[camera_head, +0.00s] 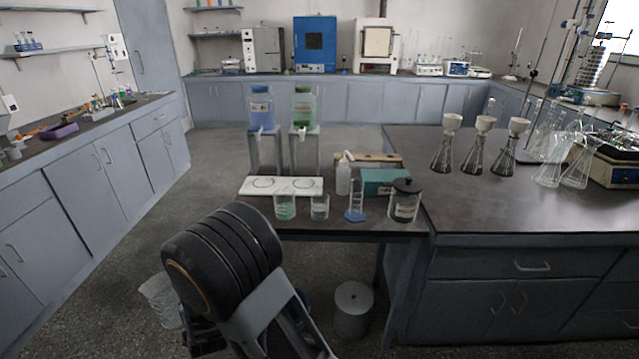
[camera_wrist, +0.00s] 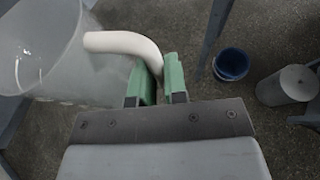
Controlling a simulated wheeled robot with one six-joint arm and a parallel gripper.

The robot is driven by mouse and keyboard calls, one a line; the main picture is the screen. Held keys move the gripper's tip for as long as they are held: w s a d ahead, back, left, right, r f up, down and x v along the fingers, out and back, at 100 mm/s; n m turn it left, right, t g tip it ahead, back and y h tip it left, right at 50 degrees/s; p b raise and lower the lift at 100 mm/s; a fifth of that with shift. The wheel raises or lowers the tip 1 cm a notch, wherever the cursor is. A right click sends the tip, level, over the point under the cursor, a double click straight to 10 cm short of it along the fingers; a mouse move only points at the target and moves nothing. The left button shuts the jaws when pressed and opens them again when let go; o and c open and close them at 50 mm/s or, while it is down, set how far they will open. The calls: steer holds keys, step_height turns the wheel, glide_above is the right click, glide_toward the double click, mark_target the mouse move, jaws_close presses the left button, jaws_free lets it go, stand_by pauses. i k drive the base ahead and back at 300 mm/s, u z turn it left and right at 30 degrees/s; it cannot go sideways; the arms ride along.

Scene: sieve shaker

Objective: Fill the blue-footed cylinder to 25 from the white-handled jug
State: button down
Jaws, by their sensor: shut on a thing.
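The white-handled jug (camera_wrist: 45,50) is large and translucent, and fills the left of the wrist view. Its white handle (camera_wrist: 122,42) curves into my gripper (camera_wrist: 160,80), whose green fingers are shut on it. In the head view the jug (camera_head: 158,298) hangs low at the left of my arm, clear of the table's front; my gripper is mostly hidden behind the arm there. I cannot tell the jug's liquid level. The blue-footed cylinder (camera_head: 356,200) stands upright near the table's front edge; its contents and marks are too small to read.
Behind are a wash bottle (camera_head: 343,176), a teal box (camera_head: 380,184) and a white slab (camera_head: 250,186). On the floor are a grey bin (camera_head: 353,312) and a blue bucket (camera_wrist: 231,65).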

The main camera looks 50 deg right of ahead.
mark_target(354, 214)
steer(key=u, duration=1.35)
steer(key=k, duration=0.6)
steer(key=z, duration=1.35)
